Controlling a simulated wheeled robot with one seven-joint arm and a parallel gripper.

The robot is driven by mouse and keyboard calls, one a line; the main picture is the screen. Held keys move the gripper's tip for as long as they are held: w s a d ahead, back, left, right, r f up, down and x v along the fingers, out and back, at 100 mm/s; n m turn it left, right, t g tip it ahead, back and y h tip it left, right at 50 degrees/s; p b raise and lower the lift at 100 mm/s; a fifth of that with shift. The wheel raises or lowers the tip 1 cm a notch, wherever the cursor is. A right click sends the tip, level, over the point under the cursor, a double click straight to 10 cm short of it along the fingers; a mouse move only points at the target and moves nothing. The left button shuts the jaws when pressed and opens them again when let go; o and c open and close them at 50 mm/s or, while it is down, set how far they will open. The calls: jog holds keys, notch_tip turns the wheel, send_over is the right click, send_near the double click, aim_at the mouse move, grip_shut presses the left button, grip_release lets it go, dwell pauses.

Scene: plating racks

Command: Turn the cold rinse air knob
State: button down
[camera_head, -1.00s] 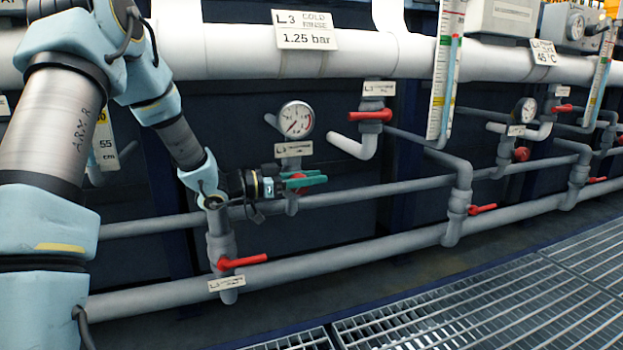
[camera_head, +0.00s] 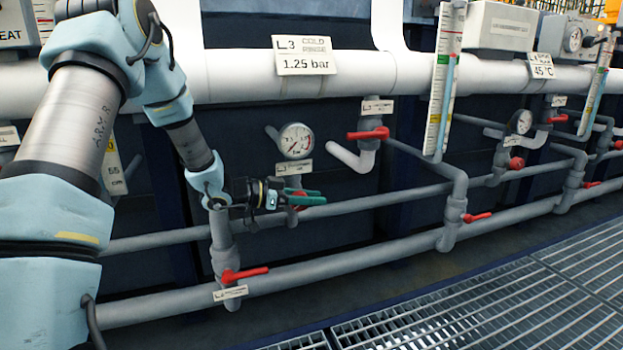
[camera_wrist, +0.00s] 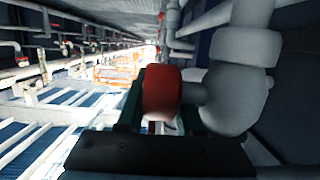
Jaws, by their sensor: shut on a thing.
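The cold rinse air knob is a red round knob (camera_wrist: 162,93) on a grey pipe fitting, large in the middle of the wrist view. My gripper (camera_head: 303,196) has dark green fingers and is shut on this knob, with a finger showing at its left edge in the wrist view. In the head view the fingers hide most of the knob. A round pressure gauge (camera_head: 295,140) sits just above it, with a small label (camera_head: 293,168) beneath. The sign (camera_head: 305,55) above reads L3 cold rinse, 1.25 bar. The gauge's needle is too small to read surely.
A red valve lever (camera_head: 245,273) lies below my gripper, and another red lever (camera_head: 370,133) is to the upper right. Grey pipes (camera_head: 370,208) run behind and below. A level tube (camera_head: 443,85) hangs to the right. Metal grating (camera_head: 480,310) covers the floor.

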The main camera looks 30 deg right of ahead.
jog(key=y+p, duration=0.2)
jog(key=p, duration=0.4)
jog(key=f+y+p, duration=0.1)
jog(key=y+p, duration=0.1)
jog(key=p, duration=0.5)
jog(key=shift+a+f+t+y, duration=0.1)
jog(key=shift+f+t+y, duration=0.1)
jog(key=shift+t+y, duration=0.15)
jog(key=shift+f, duration=0.1)
jog(key=c, duration=0.8)
grip_release()
jog(key=shift+c, duration=0.2)
